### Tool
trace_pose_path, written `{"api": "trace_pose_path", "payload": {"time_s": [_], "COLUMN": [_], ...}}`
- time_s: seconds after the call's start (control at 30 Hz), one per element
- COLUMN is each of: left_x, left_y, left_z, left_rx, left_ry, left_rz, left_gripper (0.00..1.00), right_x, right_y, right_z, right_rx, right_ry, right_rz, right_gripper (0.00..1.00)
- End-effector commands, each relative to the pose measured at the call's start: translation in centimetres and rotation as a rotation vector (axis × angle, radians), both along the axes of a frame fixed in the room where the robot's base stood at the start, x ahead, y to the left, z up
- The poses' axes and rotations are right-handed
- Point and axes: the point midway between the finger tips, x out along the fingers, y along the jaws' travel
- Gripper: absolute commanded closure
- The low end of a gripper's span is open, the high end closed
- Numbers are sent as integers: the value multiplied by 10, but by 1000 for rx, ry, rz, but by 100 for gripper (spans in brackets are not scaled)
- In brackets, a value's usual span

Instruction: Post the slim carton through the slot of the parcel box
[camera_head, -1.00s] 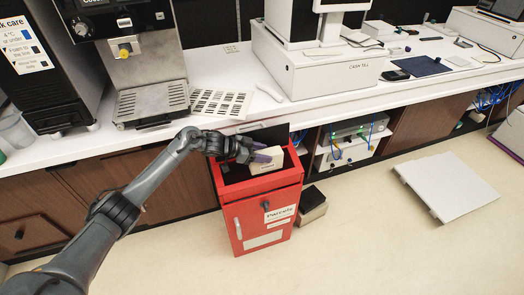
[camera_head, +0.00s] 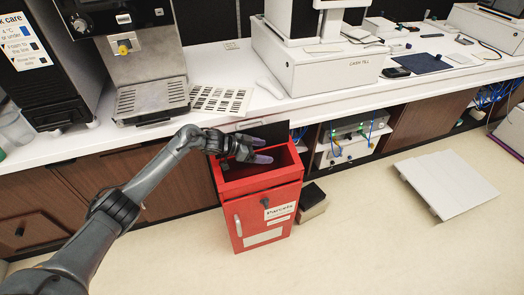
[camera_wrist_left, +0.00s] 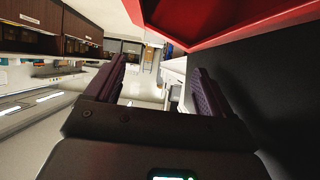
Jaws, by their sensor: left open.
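The red parcel box (camera_head: 264,225) stands on the floor against the counter front, with an opening in its top and a "Parcels" label on its front. Its red edge also shows at the top of the left wrist view (camera_wrist_left: 225,40). My left gripper (camera_head: 262,154) is over the box's top opening, open and empty. Its two purple-padded fingers (camera_wrist_left: 160,95) stand apart in the left wrist view with nothing between them. The slim carton does not show in any view now; the inside of the box is mostly dark. My right gripper is not in view.
The white counter (camera_head: 215,124) runs behind the box, with a coffee machine (camera_head: 140,60) and a white cash till (camera_head: 315,65). A white panel (camera_head: 447,184) lies to the right on otherwise open floor.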

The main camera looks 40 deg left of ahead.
Motion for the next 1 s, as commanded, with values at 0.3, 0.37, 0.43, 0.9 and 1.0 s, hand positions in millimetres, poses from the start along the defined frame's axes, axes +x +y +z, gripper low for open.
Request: {"api": "trace_pose_path", "payload": {"time_s": [0.3,0.37,0.43,0.9,1.0], "left_x": [-29,-37,-46,-76,-77], "left_y": [21,27,33,54,54], "left_z": [21,27,32,51,51], "left_rx": [3,5,4,0,0], "left_ry": [1,2,1,0,0], "left_rz": [1,1,0,0,0], "left_gripper": [17,17,17,17,17], "right_x": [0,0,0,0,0], "right_y": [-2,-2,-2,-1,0], "right_z": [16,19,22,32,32], "right_rx": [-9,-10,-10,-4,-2], "right_ry": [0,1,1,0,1], "right_rz": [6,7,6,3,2], "right_gripper": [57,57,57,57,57]}}
